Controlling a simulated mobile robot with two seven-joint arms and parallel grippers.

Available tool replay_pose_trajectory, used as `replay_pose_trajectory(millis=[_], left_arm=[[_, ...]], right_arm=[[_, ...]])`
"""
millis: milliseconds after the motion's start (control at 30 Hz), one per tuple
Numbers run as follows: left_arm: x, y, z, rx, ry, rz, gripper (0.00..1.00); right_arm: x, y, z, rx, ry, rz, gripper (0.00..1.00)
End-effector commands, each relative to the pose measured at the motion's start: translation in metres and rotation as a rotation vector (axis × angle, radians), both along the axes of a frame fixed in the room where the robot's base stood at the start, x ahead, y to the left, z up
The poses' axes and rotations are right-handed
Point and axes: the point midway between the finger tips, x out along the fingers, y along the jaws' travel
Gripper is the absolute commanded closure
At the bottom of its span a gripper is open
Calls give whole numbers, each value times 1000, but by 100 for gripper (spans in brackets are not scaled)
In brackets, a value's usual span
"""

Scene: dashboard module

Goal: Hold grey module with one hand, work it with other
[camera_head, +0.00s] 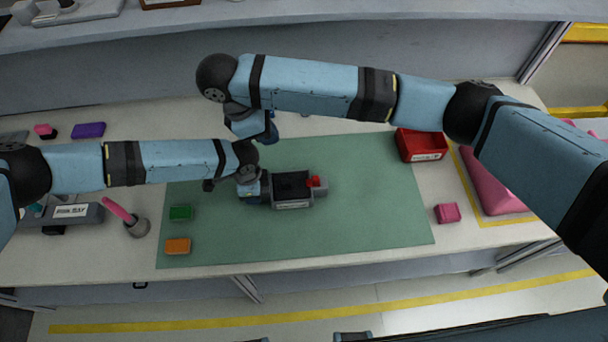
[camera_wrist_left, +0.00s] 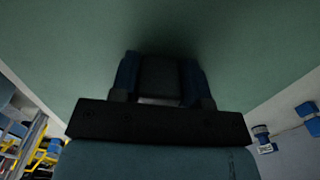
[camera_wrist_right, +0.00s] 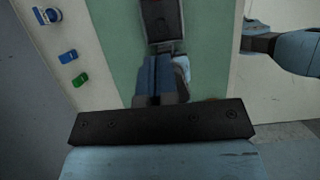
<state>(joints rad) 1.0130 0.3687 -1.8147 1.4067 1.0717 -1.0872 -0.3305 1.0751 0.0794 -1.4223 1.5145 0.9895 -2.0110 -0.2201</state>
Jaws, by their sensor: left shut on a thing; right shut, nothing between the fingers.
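The grey module (camera_head: 292,204) lies on the green mat, with a dark top and a red part (camera_head: 315,181) at its right end. My left gripper (camera_head: 255,190) is shut on its left end. In the left wrist view, a dark piece (camera_wrist_left: 160,78) shows between the left fingers; the rest of the module is hidden there. My right gripper (camera_head: 266,134) is shut and empty, above the mat behind the module and apart from it. In the right wrist view, part of the module (camera_wrist_right: 165,32) shows beyond the closed right fingertips (camera_wrist_right: 158,62).
The green mat (camera_head: 370,220) is clear right of the module. A green block (camera_head: 180,212) and an orange block (camera_head: 177,246) lie at its left. A red bin (camera_head: 422,146) stands at the back right, near a pink block (camera_head: 447,213).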

Motion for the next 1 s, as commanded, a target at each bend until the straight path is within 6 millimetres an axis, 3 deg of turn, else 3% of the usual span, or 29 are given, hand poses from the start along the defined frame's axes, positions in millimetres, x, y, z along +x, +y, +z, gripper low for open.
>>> replay_pose_trajectory(millis=[267,1000], left_arm=[[0,0,0,0,0,0,96],[0,0,0,0,0,0,96]], right_arm=[[-1,-9,-24,1,5,-3,100],[1,-66,-165,0,0,-2,100]])
